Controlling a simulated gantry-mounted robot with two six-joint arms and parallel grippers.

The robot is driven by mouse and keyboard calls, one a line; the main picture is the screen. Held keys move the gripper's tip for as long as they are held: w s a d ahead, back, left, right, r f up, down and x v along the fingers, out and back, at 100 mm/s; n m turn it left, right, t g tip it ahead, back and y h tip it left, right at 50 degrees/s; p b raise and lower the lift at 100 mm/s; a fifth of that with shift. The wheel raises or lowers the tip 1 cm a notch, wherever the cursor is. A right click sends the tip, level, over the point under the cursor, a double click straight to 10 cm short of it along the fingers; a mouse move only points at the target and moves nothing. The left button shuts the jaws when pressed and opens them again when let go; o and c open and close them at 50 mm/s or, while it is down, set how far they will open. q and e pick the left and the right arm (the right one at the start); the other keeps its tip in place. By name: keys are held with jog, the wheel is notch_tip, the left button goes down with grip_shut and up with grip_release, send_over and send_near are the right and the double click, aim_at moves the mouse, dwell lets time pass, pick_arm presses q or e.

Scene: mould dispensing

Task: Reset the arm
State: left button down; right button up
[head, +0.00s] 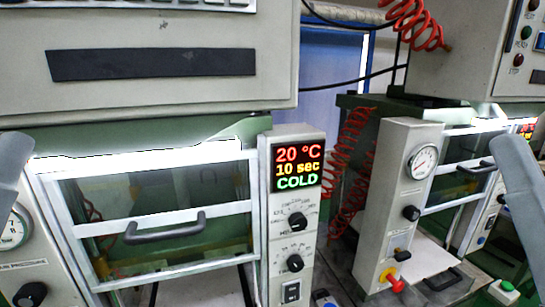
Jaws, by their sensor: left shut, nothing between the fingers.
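The grey rounded end of my left arm (10,170) shows at the left edge, in front of the near press. My right arm (522,195) enters at the right edge as a similar grey link. No gripper fingers can be made out on either arm. The near press has a glass door (165,215) with a white frame and a black handle (165,228); the door looks closed. Its control panel (291,225) has a display (297,163) reading 20 °C, 10 sec, COLD, above two black knobs.
A second press with a pressure gauge (423,161) and a red knob (393,281) stands at the right. Red coiled hoses (348,165) hang between the machines. Another gauge (14,228) is at the left edge. A green button (507,285) sits at the lower right.

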pick_arm(q)
notch_tip(320, 180, up, 31)
jog(key=p, duration=2.8)
pick_arm(e)
notch_tip(320, 180, up, 31)
pick_arm(q)
notch_tip(320, 180, down, 28)
jog(key=b, duration=2.9)
jog(key=shift+f, duration=0.2)
pick_arm(e)
notch_tip(320, 180, down, 28)
jog(key=shift+f, duration=0.15)
pick_arm(q)
jog(key=shift+w, duration=0.1)
notch_tip(320, 180, down, 20)
jog(key=b, duration=2)
jog(key=shift+f, duration=0.15)
pick_arm(e)
notch_tip(320, 180, down, 20)
jog(key=shift+f, duration=0.15)
